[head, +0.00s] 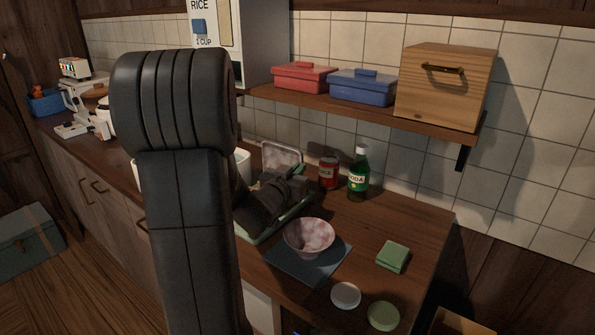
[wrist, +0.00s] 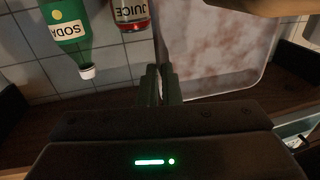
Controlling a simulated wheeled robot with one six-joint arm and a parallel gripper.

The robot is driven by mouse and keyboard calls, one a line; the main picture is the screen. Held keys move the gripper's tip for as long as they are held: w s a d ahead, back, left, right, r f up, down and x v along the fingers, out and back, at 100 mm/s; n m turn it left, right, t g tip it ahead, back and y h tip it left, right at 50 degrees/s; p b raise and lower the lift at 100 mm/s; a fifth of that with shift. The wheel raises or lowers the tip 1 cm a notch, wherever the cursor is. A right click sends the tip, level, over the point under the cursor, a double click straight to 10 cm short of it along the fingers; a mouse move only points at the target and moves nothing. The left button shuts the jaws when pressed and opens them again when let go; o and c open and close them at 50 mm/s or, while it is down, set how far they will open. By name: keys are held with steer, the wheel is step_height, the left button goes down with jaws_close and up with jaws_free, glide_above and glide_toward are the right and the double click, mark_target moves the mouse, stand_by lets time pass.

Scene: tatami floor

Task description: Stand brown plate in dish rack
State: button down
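The dish rack (head: 264,236) shows as a pale green edge on the counter, mostly hidden behind my arm. My gripper (head: 292,180) is over the rack. I cannot make out the brown plate in the head view.
A pale marbled square tray (head: 281,155) stands behind my gripper. A pink-white bowl (head: 309,238) sits on a dark mat (head: 318,268). A green sponge (head: 392,257) is farther right. A shelf (head: 375,112) overhangs.

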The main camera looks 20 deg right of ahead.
steer(key=c, duration=1.6)
jaws_free()
steer(key=shift+f, duration=0.15)
steer(key=shift+o, duration=0.2)
steer(key=shift+s, duration=0.1)
steer(key=v, duration=1.3)
steer(key=shift+s+a, duration=0.25)
steer(key=shift+a, duration=0.05)
steer(key=x, duration=1.4)
steer(key=shift+a, duration=0.15)
